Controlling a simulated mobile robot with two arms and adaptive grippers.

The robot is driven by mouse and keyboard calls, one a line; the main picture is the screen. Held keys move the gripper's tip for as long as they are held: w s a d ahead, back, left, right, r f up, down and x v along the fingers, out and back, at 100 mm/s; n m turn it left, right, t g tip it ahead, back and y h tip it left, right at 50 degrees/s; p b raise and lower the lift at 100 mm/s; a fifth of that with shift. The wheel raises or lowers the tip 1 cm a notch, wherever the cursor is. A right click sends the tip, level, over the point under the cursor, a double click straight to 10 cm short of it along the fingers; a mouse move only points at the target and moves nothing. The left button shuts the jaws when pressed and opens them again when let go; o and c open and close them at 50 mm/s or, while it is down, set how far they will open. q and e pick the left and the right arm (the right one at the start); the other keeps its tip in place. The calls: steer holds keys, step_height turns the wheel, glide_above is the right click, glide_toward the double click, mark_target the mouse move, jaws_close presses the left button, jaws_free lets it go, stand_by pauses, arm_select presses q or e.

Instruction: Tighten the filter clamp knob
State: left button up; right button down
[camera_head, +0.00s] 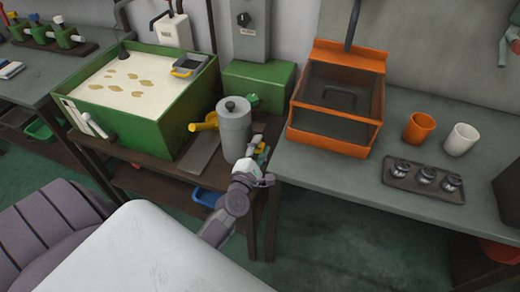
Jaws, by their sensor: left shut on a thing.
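A grey filter canister (235,132) with a domed lid and a dark top stands upright on the low brown bench, to the right of the green tank. A yellow handle (203,123) sticks out on its left and a green part (253,100) shows behind its right side. My left gripper (262,156) is at the canister's lower right side, shut on the filter clamp knob. The knob is mostly hidden by the fingers; its turn cannot be read. My right gripper is not in view.
The green tank (152,140) of pale liquid stands left. The grey bench (310,175) is close on the gripper's right, bearing an orange box (330,140), orange and white cups and a tray (398,180) of small jars. A blue bin (205,197) sits below.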

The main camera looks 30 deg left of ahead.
arm_select(q)
steer(key=n+b, duration=0.1)
steer(key=n, duration=0.2)
steer(key=shift+n, duration=0.4)
steer(key=shift+a+n+b, duration=0.1)
steer(key=shift+n+b, duration=0.35)
steer(key=shift+n, duration=1.45)
steer(key=o, duration=0.9)
steer(key=shift+s, duration=0.15)
steer(key=v, duration=1.1)
steer(key=shift+s, duration=0.4)
